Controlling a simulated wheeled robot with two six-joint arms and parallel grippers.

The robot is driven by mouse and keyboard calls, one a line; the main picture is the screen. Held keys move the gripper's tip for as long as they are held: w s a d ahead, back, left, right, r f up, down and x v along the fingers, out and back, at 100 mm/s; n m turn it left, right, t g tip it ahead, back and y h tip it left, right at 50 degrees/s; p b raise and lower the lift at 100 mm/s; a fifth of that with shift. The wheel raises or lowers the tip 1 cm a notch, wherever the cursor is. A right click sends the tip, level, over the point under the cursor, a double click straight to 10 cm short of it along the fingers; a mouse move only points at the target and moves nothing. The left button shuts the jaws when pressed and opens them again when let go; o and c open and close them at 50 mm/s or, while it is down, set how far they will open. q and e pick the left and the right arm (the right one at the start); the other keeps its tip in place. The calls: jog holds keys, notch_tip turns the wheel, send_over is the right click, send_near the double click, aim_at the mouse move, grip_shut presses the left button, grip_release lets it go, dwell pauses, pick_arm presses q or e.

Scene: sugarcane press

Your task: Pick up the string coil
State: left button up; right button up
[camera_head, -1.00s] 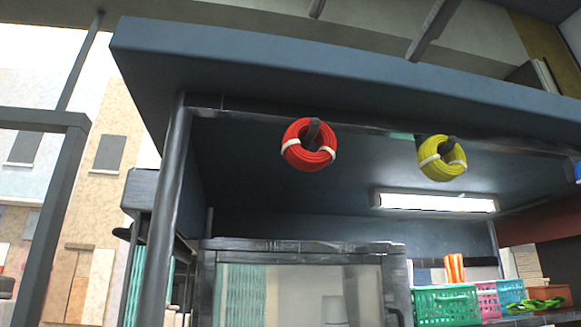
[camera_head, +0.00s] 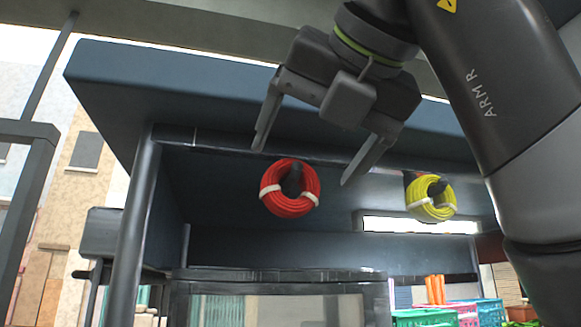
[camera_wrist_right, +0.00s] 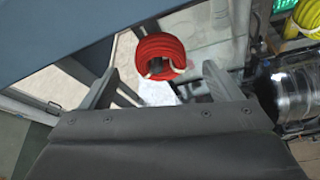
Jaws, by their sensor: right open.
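A red string coil (camera_head: 272,200) with white ties hangs on a dark peg below the front edge of the stall roof. A yellow string coil (camera_head: 421,208) hangs on another peg to its right. My right gripper (camera_head: 303,167) is open and empty in front of the roof edge, its fingertips just above the red coil in the head view. In the right wrist view the red coil (camera_wrist_right: 152,46) shows beyond the gap between the open fingers (camera_wrist_right: 160,85). The yellow coil (camera_wrist_right: 309,18) is at that view's upper right. My left gripper is out of view.
The stall roof edge (camera_head: 180,95) runs across behind the gripper. A dark post (camera_head: 137,215) stands at left. Below are a framed glass cabinet (camera_head: 280,275) and coloured baskets (camera_head: 425,317).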

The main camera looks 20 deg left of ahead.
aim_at(302, 164)
jog(key=p+x, duration=0.2)
jog(key=x, duration=0.3)
jog(key=shift+p, duration=0.4)
jog(key=shift+w+a+f, duration=0.3)
jog(key=shift+w+f, duration=0.05)
jog(key=shift+s, duration=0.15)
jog(key=shift+c, duration=1)
jog(key=c, duration=0.8)
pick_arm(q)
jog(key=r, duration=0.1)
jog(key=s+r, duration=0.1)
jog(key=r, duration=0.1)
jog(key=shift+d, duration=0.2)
pick_arm(e)
jog(key=shift+r, duration=0.2)
